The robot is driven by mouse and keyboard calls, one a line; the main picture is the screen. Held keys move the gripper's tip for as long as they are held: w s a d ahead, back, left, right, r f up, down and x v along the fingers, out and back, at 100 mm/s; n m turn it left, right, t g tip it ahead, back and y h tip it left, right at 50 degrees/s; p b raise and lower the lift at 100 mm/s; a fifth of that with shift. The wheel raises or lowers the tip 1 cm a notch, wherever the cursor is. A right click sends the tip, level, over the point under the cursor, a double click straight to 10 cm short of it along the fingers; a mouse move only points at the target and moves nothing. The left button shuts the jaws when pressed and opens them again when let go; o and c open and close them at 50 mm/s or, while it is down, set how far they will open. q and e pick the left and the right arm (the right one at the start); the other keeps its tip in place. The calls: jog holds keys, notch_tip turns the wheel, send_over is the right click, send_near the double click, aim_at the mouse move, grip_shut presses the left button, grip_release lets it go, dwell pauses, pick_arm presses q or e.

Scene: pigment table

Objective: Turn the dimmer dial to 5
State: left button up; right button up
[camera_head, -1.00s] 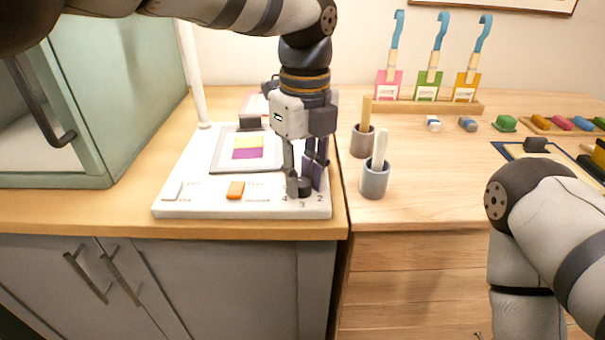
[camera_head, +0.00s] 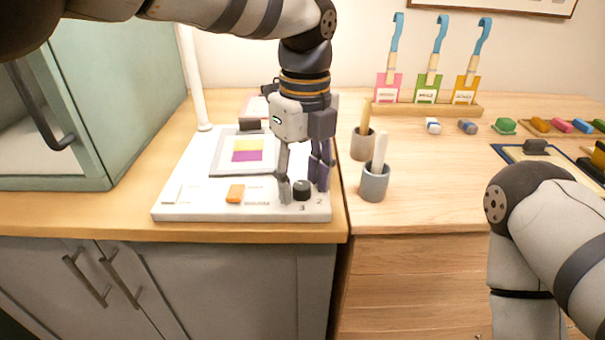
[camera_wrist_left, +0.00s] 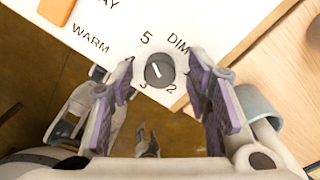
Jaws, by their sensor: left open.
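The dimmer dial (camera_head: 302,190) is a small dark round knob near the front right corner of the white panel (camera_head: 195,210). In the left wrist view the dial (camera_wrist_left: 159,71) carries a short white line, slanted in the picture. Printed numbers ring it: 5 stands above it, and 2 and 3 below it. I cannot tell which number the line marks. My left gripper (camera_head: 302,184) is open, pointing down, with one finger on each side of the dial and a gap to it. It also shows in the left wrist view (camera_wrist_left: 160,95). My right gripper is out of view.
An orange switch (camera_head: 235,193) and a screen with yellow and purple patches (camera_head: 247,150) are on the panel. A blue-grey cup (camera_head: 374,184) and a darker cup (camera_head: 363,144) stand close to its right. A green cabinet (camera_head: 130,90) stands at left.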

aim_at(304, 184)
pick_arm(q)
notch_tip(304, 184, up, 12)
jog(key=shift+d, duration=0.15)
jog(key=shift+w, duration=0.1)
